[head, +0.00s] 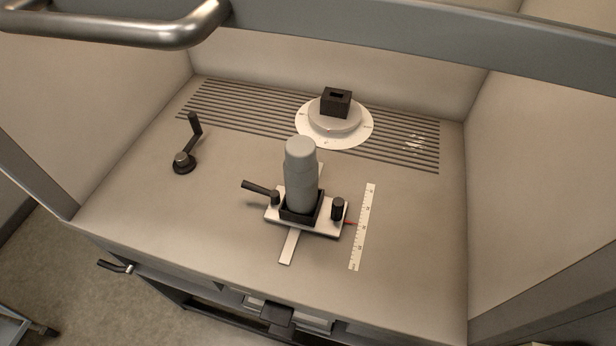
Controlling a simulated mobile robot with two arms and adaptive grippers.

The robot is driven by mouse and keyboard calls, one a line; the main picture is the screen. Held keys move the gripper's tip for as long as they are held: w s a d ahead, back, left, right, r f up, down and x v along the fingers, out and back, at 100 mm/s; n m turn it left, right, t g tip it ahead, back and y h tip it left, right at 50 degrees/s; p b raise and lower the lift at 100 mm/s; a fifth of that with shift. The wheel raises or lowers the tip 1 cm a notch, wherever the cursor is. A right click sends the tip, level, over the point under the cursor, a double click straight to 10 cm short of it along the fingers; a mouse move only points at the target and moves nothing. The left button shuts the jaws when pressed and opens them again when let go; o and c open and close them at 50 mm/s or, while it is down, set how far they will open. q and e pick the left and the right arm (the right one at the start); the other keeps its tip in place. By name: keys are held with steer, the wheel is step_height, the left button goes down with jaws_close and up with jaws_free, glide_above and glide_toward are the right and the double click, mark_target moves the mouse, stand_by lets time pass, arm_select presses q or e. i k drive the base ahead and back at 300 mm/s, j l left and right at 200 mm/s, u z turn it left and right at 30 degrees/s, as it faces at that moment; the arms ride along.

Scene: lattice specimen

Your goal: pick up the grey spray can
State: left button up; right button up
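The grey spray can (301,178) stands upright on the bench inside the cabinet, near the middle of the head view. Its lower end sits in a black square holder (314,214) on a white sliding plate (325,230). Its rounded grey cap is at the top. Nothing covers its upper part; its base is hidden by the holder. Neither of my grippers shows in the head view.
A black lever (257,188) and a black knob (338,209) flank the can. A ruler scale (362,228) lies to the right. A crank handle (185,158) stands left. Behind is a round dial (335,124) with a black block. A metal bar (150,32) crosses the upper left.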

mark_target(302, 190)
steer(key=k+l, duration=0.8)
steer(key=k+l+u, duration=0.05)
